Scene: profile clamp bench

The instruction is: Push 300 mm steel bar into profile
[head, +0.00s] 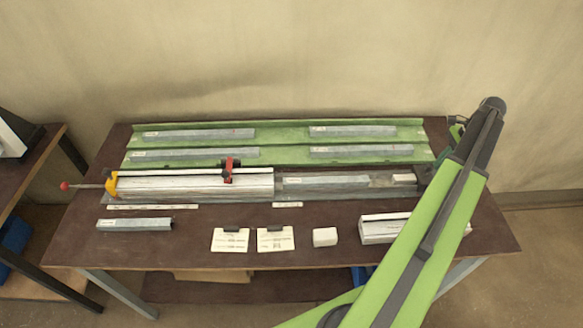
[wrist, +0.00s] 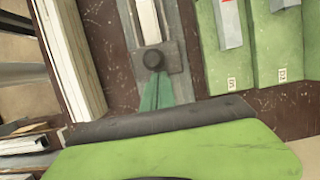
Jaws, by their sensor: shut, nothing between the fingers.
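The silver-white profile (head: 200,187) lies along the bench with a red clamp (head: 229,170) across it. A grey steel bar (head: 325,182) lies in line with the profile, to its right. A pale piece (head: 403,178) lies further right on the same line. In the wrist view a dark round knob (wrist: 154,59) sits on a grey block. My gripper (wrist: 156,80) is shut and empty, its green tips close to the knob; contact is unclear. My arm largely hides it in the head view.
A green tray (head: 280,143) behind holds several grey bars. A yellow end piece with a red-knobbed rod (head: 85,186) is at the left end. In front are a short bar (head: 134,225), two cards, a white block (head: 325,237) and a loose profile (head: 385,229).

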